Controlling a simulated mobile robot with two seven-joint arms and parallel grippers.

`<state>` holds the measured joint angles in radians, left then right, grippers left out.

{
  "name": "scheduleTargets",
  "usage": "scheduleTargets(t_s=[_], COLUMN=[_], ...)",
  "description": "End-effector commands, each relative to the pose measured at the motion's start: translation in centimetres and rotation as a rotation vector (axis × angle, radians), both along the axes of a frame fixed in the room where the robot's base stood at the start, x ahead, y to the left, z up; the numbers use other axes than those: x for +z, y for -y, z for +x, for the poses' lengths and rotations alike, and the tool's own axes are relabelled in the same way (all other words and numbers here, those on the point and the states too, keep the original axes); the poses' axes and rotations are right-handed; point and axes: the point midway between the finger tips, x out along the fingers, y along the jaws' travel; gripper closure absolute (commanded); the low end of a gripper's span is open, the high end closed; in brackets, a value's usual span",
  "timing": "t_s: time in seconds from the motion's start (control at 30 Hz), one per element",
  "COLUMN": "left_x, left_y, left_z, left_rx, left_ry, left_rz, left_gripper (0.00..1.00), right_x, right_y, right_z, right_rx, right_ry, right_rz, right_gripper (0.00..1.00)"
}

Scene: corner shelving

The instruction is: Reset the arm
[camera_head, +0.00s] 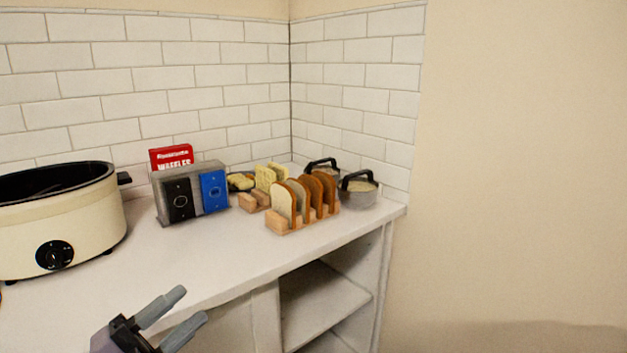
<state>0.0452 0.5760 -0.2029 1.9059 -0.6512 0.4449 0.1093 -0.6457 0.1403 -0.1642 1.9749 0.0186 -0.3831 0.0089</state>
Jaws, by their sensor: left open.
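My left gripper (180,315) shows at the bottom left, in front of the counter's front edge. Its two grey fingers are apart and nothing is between them. It points up and to the right and is clear of the things on the counter. Most of the left arm is outside the picture. My right gripper is not in view.
The white counter (190,262) holds a cream slow cooker (60,222), a grey holder (192,191) with black and blue fronts, a red waffles box (171,156), a wooden rack (290,225) with bread slices, and lidded pots (357,190). Open shelves (322,303) lie below. The counter's front strip is clear.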

Motion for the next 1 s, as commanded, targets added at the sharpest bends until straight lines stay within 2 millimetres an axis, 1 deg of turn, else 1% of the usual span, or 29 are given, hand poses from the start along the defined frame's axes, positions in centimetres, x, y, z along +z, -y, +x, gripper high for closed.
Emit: scheduleTargets(t_s=[0.03, 0.17, 0.27, 0.3, 0.37, 0.4, 0.47, 0.5, 0.57, 0.6, 0.7, 0.8, 0.9, 1.0], left_x=[-1.4, -5.7, -9.6, -11.3, -13.8, -15.6, -18.2, -19.8, -22.1, -23.4, -26.0, -27.5, -28.2, -28.4], left_y=[-0.3, -1.3, -2.0, -2.3, -2.5, -2.6, -2.6, -2.6, -2.4, -2.2, -1.7, -1.3, -1.0, -1.0], left_z=[-0.2, -0.7, -1.8, -2.5, -3.8, -4.8, -6.5, -7.9, -9.9, -11.3, -14.3, -16.4, -17.4, -17.6], left_rx=[0.04, 0.159, 0.253, 0.292, 0.348, 0.385, 0.441, 0.477, 0.526, 0.556, 0.613, 0.647, 0.663, 0.666], left_ry=[-0.08, -0.291, -0.468, -0.541, -0.654, -0.731, -0.848, -0.925, -1.035, -1.104, -1.244, -1.335, -1.379, -1.39], left_rz=[-0.071, -0.236, -0.35, -0.392, -0.452, -0.49, -0.543, -0.576, -0.619, -0.644, -0.694, -0.724, -0.737, -0.74], left_gripper=[0.56, 0.56, 0.56, 0.56, 0.56, 0.56, 0.56, 0.56, 0.56, 0.56, 0.56, 0.56, 0.56, 0.56], right_x=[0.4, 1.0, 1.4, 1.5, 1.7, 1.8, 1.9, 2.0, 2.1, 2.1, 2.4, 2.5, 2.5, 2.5], right_y=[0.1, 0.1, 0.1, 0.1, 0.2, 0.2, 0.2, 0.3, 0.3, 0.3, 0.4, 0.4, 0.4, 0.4], right_z=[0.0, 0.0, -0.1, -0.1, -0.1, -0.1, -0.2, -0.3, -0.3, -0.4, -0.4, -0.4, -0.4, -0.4], right_rx=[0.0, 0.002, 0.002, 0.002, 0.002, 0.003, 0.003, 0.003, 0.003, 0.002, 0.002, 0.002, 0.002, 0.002], right_ry=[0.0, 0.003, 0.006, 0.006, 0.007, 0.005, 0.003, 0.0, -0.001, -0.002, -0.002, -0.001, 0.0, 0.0], right_rz=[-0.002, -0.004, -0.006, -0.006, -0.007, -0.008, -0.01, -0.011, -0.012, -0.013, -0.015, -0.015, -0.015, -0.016], right_gripper=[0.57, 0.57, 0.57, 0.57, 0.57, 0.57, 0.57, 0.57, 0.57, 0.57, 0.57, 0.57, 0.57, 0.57])
